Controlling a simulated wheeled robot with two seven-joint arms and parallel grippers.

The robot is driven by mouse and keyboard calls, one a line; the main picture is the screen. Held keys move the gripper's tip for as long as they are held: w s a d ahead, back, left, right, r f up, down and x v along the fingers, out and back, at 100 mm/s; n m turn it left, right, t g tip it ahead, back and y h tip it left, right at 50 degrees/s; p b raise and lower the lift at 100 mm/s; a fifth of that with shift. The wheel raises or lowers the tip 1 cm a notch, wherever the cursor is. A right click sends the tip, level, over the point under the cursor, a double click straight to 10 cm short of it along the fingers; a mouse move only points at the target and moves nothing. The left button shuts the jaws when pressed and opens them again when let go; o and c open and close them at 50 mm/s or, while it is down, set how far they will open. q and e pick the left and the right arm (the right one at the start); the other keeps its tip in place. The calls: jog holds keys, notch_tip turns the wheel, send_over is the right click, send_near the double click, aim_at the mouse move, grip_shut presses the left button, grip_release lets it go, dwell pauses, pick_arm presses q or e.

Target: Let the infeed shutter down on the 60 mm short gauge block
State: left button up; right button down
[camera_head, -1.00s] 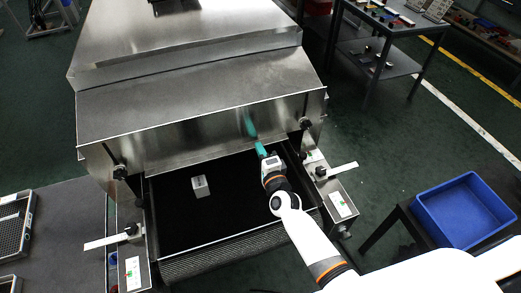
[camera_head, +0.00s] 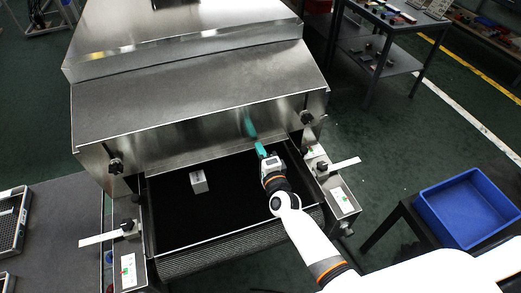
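The infeed shutter (camera_head: 205,155) is the steel panel at the mouth of the dryer, above the dark infeed belt (camera_head: 215,215). A black knob (camera_head: 115,166) is at its left and another (camera_head: 306,117) at its right. A small pale grey block (camera_head: 199,181), seemingly the gauge block, stands on the belt left of centre, in front of the shutter and apart from it. My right gripper (camera_head: 261,150) has teal fingertips close to the shutter, right of the block. Its finger gap cannot be made out. My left gripper is out of view.
White pointer strips stick out at the left rail (camera_head: 100,238) and right rail (camera_head: 344,163). A blue bin (camera_head: 466,208) stands on a table at right. A grey table (camera_head: 62,225) with mesh trays is at left. The belt around the block is clear.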

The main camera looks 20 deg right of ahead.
notch_tip(320, 180, down, 5)
jog(key=b, duration=0.3)
jog(key=shift+f+b, duration=0.2)
jog(key=shift+b, duration=0.1)
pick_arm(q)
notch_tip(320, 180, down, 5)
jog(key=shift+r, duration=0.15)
pick_arm(e)
jog(key=shift+r, duration=0.1)
jog(key=c, duration=1.6)
grip_release()
jog(key=shift+c, duration=0.2)
jog(key=shift+s, duration=0.1)
jog(key=s, duration=0.8)
jog(key=s+b, duration=0.1)
jog(key=s, duration=0.2)
jog(key=shift+s+d, duration=0.25)
jog(key=shift+s, duration=0.15)
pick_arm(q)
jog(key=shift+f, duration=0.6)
